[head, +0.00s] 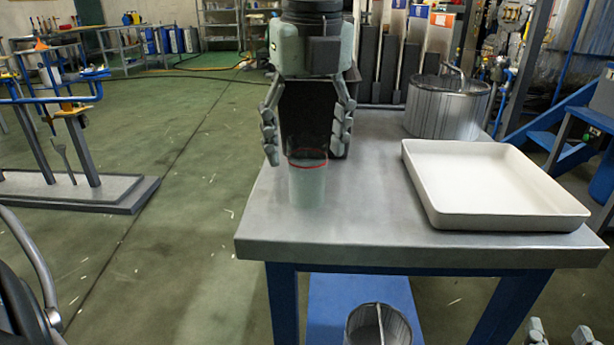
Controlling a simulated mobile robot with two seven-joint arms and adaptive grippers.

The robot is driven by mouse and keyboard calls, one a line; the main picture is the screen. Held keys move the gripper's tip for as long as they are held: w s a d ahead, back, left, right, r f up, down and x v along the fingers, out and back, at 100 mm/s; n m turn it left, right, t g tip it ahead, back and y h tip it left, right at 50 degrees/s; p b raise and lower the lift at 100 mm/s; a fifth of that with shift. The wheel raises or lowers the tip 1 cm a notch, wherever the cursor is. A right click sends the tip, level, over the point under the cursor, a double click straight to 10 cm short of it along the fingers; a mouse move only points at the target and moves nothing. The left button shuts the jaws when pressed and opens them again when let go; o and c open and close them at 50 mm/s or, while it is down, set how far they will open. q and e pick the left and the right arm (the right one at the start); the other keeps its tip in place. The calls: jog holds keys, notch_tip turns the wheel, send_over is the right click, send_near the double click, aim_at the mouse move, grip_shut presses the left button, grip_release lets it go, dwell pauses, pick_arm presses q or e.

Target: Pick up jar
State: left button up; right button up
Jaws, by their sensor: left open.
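The jar (307,187) is a pale translucent cup with a red ring at its rim. It stands upright near the left edge of the steel-topped table (400,250). My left gripper (306,155) hangs above it, pointing down. Its two fingers are spread, one to each side of the jar's top, with visible gaps. The tips are about level with the red rim in the picture; I cannot tell the exact depth. A dark block fills the space between the fingers. Only the fingertips of my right gripper (560,337) show at the lower right corner, apart with nothing visible between them.
A white shallow tray (575,213) sits on the table to the right. A metal pot (447,108) stands at the back. A metal bucket (372,327) is below the table's front edge. The tabletop between jar and tray is clear. Open green floor lies to the left.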

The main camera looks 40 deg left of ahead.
pick_arm(q)
jog(key=shift+w, duration=0.1)
grip_shut()
dwell(0.6)
